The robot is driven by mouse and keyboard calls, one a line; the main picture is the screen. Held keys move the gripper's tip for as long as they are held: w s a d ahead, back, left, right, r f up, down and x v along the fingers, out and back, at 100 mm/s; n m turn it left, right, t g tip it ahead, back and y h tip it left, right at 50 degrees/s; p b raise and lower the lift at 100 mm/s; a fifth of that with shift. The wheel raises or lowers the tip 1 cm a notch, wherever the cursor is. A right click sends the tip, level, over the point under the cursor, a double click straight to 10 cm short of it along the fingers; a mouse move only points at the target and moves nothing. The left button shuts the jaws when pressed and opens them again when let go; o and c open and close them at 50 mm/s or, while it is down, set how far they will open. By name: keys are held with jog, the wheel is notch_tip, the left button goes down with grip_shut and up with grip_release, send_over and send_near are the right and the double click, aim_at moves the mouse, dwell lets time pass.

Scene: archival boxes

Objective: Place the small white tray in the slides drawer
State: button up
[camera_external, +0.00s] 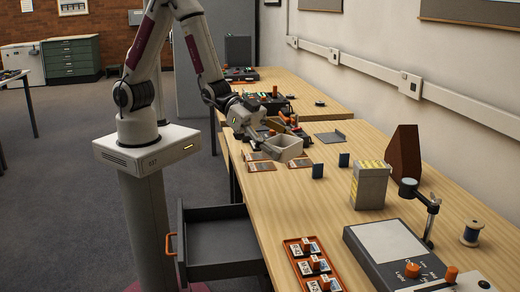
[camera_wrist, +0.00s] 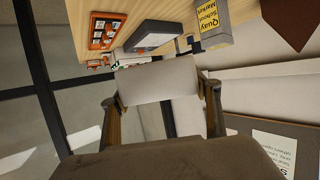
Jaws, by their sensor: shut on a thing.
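The small white tray (camera_external: 287,150) is held at my gripper (camera_external: 268,133), above the back part of the near wooden table. In the wrist view the white tray (camera_wrist: 158,82) lies between the two fingers of my gripper (camera_wrist: 160,98), which are shut on it. A dark grey drawer (camera_external: 222,262) with an orange handle is pulled open under the table's left edge, nearer the camera than the tray. I see no label on it. The drawer's floor looks empty. My gripper hides part of the tray's far side.
Flat brown-framed cards (camera_external: 262,166) lie below and beside the tray.

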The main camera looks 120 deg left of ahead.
jog(key=s+f+m+h, duration=0.1)
jog(key=f, duration=0.2)
jog(key=s+d+f+m+h, duration=0.1)
jog(key=f, duration=0.2)
jog(key=s+d+f+m+g+h, duration=0.1)
jog(key=s+f, duration=0.1)
jog(key=f, duration=0.1)
jog(key=shift+f+h, duration=0.25)
jog(key=shift+h, duration=0.15)
jog(key=s+d+f+m+g+h, duration=0.2)
jog(key=s+d+f+m+h, duration=0.2)
jog(key=s+d+f, duration=0.4)
jog(key=s+d, duration=0.1)
jog(key=s, duration=0.1)
jog(key=shift+s+m+g, duration=0.4)
jog(key=shift+f, duration=0.1)
send_over(218, 244)
jog(key=shift+w+f, duration=0.1)
jog(key=shift+f, duration=2.7)
jog(key=shift+f, duration=2.1)
jog(key=shift+f, duration=0.1)
